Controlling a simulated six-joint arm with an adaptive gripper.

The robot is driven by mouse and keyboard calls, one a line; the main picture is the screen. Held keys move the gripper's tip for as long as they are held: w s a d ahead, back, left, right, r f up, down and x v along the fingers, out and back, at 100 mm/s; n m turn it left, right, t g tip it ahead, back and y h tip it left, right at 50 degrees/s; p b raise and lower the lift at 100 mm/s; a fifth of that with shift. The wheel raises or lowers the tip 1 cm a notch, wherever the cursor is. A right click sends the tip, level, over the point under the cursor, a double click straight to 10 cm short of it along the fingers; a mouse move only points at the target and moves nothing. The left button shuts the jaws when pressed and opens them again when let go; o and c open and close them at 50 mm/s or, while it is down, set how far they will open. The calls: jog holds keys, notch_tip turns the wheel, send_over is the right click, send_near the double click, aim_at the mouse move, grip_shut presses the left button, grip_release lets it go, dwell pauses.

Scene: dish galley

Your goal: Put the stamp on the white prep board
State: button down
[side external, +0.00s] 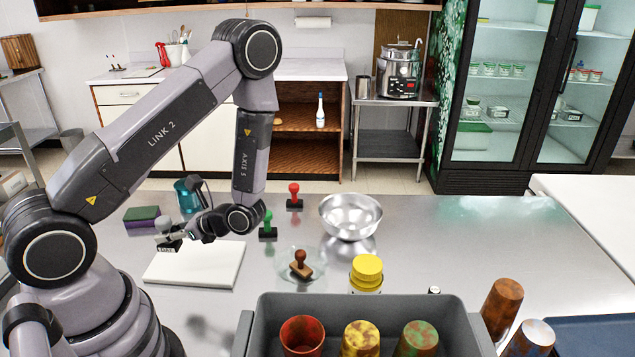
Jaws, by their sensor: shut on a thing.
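A stamp with a grey knob handle and a dark base (168,246) is at the tip of my gripper (183,235), which is shut on it. My gripper reaches in from the right, nearly level. The stamp appears at the back left corner of the white prep board (190,268). I cannot tell whether it touches the board or hangs above it. The board lies flat and its visible top is bare. Other stamps stand to the right: a green one (268,227), a red one (294,198) and a brown wooden one (301,264) on a clear glass dish (318,258).
A green and purple sponge (141,216) and a teal cup (186,196) are behind the stamp. A grey bin (262,318) with several cups fills the front. The counter's right middle is clear.

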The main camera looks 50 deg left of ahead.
send_over(196, 259)
notch_tip(196, 259, down, 7)
jog(key=shift+s+d+r, duration=0.1)
jog(key=shift+s+r, duration=0.05)
jog(key=shift+w+f, duration=0.2)
jog(key=shift+f, duration=1.6)
jog(key=shift+f, duration=0.1)
jog(key=c, duration=1)
grip_release()
